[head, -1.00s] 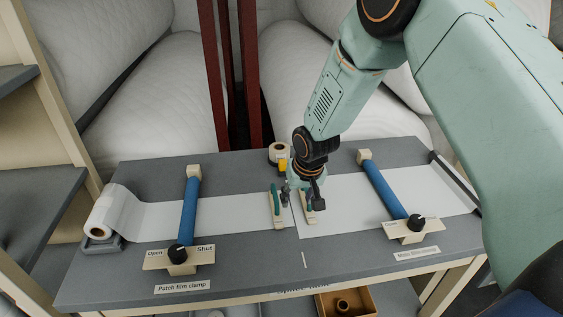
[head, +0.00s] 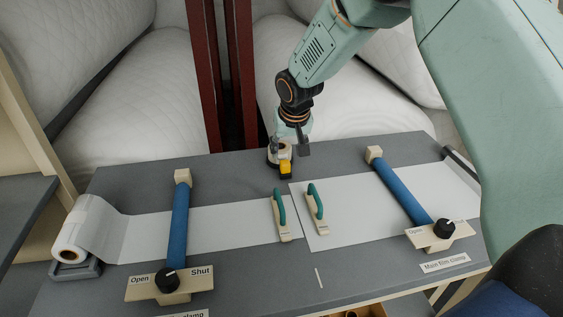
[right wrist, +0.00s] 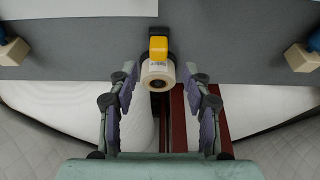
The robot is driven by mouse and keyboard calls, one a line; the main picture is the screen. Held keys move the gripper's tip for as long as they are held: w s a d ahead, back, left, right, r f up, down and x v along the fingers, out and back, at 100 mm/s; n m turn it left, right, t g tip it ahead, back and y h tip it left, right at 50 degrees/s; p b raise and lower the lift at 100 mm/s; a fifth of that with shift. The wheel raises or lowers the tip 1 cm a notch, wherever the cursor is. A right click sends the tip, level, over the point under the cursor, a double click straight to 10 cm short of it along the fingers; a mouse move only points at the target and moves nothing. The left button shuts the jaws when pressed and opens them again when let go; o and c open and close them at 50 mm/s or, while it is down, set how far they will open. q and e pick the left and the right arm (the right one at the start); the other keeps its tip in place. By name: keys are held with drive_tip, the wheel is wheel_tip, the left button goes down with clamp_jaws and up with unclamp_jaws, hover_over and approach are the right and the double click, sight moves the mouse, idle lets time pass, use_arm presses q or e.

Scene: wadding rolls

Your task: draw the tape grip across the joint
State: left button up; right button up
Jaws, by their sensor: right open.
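The yellow tape grip (head: 286,169) is at the front of a tape roll (head: 276,158) at the table's back edge. In the right wrist view the yellow grip (right wrist: 158,47) is just beyond the pale tape roll (right wrist: 158,72). My right gripper (head: 287,148) is above the roll. Its open fingers (right wrist: 159,76) are either side of the roll, apart from it, with nothing held. The joint lies between the patch film (head: 225,220) and the main film (head: 350,205). A green-handled block stands on each side, left (head: 280,214) and right (head: 316,210). My left gripper is out of view.
Blue clamp bars cross the patch film (head: 179,222) and main film (head: 402,192), each with a black knob at the front. A film roll (head: 80,235) sits at the left end. Dark red posts (head: 222,75) and white quilted rolls (head: 155,80) stand behind the table.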

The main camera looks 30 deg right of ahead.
sight(285, 162)
drive_tip(key=x, duration=0.8)
drive_tip(key=shift+w+d+r, duration=0.15)
drive_tip(key=shift+w+d, duration=0.05)
drive_tip(key=shift+w, duration=0.1)
drive_tip(key=shift+s+r, duration=0.3)
drive_tip(key=shift+s, duration=0.1)
drive_tip(key=shift+w+f, duration=0.35)
drive_tip(key=shift+w, duration=0.05)
drive_tip(key=c, duration=0.5)
drive_tip(key=shift+s+r, duration=0.2)
drive_tip(key=shift+r, duration=0.05)
drive_tip(key=c, duration=0.4)
drive_tip(key=shift+w, duration=0.25)
clamp_jaws()
